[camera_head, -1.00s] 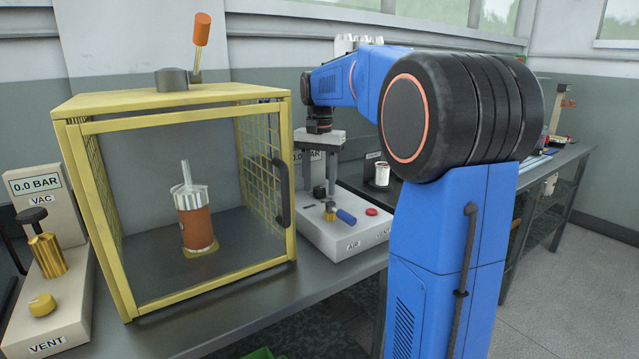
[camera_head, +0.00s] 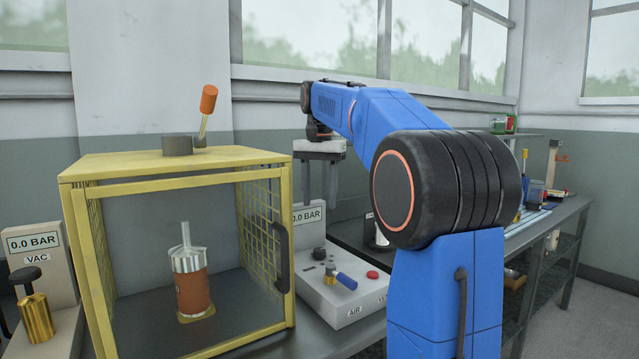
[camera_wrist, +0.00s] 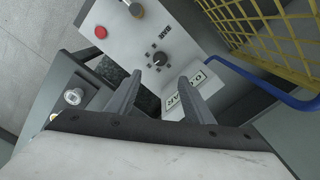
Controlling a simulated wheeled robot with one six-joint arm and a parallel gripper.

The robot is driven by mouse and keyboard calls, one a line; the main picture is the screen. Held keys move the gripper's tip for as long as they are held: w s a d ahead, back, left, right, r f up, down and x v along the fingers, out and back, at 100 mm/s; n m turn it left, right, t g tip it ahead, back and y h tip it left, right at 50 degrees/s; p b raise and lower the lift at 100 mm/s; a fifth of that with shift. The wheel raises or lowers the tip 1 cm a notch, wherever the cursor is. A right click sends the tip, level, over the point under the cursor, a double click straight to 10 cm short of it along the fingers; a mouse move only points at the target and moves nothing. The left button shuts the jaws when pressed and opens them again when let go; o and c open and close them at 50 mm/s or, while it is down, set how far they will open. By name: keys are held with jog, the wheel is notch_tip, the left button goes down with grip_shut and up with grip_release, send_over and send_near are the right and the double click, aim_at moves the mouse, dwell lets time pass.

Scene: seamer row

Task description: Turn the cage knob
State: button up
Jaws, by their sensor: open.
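My gripper (camera_head: 321,198) is open and empty above this box, fingers down and apart from the knob. In the wrist view the knob lies just beyond and between my fingertips (camera_wrist: 160,80).
A valve with a blue handle (camera_head: 346,281) and a red button (camera_head: 373,274) are on the box. A canister (camera_head: 192,285) stands inside the cage. The cage's black door handle (camera_head: 281,257) juts toward the box. A VAC panel (camera_head: 35,250) is at far left.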

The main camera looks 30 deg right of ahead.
jog(key=shift+r, duration=1.85)
jog(key=shift+s, duration=0.1)
